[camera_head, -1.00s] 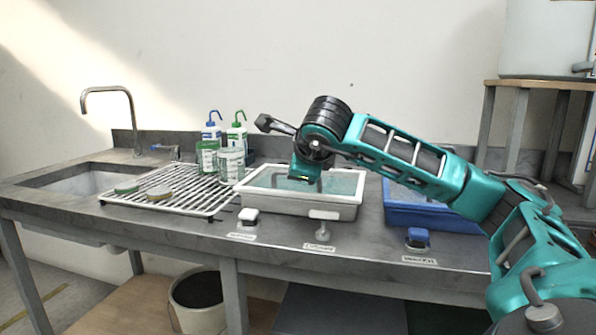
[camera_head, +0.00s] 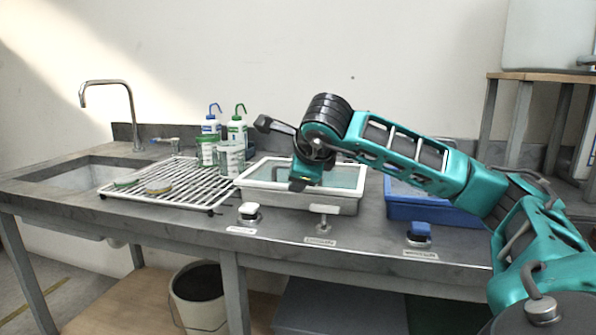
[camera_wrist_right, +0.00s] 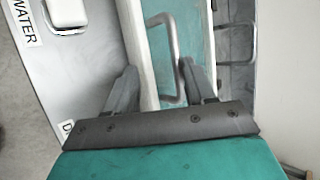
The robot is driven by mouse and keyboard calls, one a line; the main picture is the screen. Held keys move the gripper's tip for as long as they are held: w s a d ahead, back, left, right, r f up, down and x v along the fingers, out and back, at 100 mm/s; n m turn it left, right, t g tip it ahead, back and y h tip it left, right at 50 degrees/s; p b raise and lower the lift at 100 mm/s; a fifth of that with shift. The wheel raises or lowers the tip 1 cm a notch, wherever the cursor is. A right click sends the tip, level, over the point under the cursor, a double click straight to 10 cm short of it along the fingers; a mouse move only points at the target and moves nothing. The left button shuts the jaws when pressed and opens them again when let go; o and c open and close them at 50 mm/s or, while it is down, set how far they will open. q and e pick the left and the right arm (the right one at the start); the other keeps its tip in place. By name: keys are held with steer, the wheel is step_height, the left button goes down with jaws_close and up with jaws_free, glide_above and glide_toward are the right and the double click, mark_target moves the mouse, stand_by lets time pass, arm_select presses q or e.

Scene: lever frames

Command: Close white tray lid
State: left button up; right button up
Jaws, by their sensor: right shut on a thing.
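The white tray (camera_head: 275,198) stands on the grey bench in the head view. Its lid, a teal see-through panel (camera_head: 345,177) in a pale frame, lies over its top; any small gap under it cannot be made out. In the right wrist view the teal panel (camera_wrist_right: 199,38) carries a bent grey metal handle (camera_wrist_right: 172,42). My right gripper (camera_head: 298,184) is low over the front part of the tray, pointing down. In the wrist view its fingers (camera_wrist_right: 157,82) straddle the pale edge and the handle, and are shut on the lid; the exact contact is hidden. My left gripper is not in view.
A blue tray (camera_head: 412,210) stands to the right, partly behind my arm. A drying rack (camera_head: 190,185) with sponges, bottles (camera_head: 237,130) and jars (camera_head: 231,158) are to the left.

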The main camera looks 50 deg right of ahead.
arm_select(q)
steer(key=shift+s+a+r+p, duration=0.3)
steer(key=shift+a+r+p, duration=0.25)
steer(key=shift+p, duration=0.65)
arm_select(e)
steer(key=v, duration=1.2)
steer(key=shift+s, duration=0.15)
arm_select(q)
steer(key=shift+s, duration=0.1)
arm_select(e)
steer(key=shift+a+r, duration=0.1)
